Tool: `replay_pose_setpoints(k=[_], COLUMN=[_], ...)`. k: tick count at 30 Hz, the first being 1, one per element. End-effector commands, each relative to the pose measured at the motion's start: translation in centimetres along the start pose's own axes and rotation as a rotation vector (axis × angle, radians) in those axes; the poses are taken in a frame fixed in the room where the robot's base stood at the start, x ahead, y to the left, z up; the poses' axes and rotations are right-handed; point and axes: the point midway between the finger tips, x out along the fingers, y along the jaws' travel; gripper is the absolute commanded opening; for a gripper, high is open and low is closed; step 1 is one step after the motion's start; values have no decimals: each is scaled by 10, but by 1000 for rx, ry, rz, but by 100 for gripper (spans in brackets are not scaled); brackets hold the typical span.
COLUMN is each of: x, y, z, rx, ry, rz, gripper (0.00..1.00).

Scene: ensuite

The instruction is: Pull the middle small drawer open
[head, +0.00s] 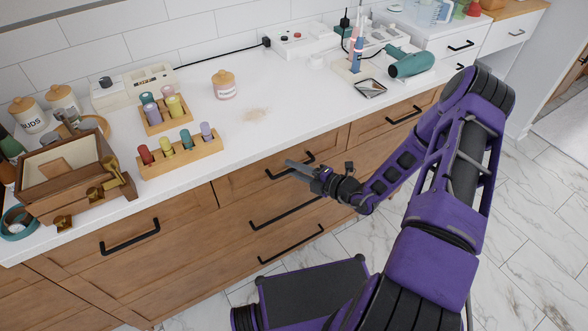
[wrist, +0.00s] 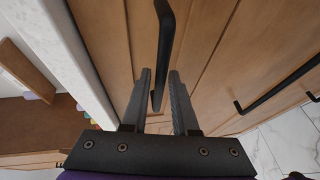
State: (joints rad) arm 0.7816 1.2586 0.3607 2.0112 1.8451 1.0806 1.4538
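A row of wooden drawers with black bar handles runs under the white counter. The middle drawer (head: 237,184) of the top row is closed, with its black handle (head: 272,176) on the front. My gripper (head: 291,167) is at this handle. In the wrist view, the handle (wrist: 164,40) runs down between the two fingers of my gripper (wrist: 160,76), which are spread apart. I cannot tell whether either finger touches it. Below, two more drawers have handles, the middle one (head: 284,212) and the bottom one (head: 290,245); both drawers are closed.
The top-row drawer handles at left (head: 130,237) and right (head: 403,115) are on closed fronts. The counter (head: 290,110) holds a wooden box (head: 75,190), a rack of coloured bottles (head: 180,155), a jar (head: 224,86) and a hair dryer (head: 410,64). Marble floor (head: 530,215) lies clear at right.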

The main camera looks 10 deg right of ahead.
Motion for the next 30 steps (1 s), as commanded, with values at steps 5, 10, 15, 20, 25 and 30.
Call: replay_pose_setpoints(k=[5, 10, 15, 20, 25, 30], x=[3, 2, 2, 2, 2, 2], y=[0, 0, 0, 0, 0, 0], z=[0, 0, 0, 0, 0, 0], rx=[0, 0, 0, 0, 0, -1], ry=[1, 0, 0, 0, 0, 0], rz=[0, 0, 0, 0, 0, 0], gripper=[27, 20, 0, 0, 0, 0])
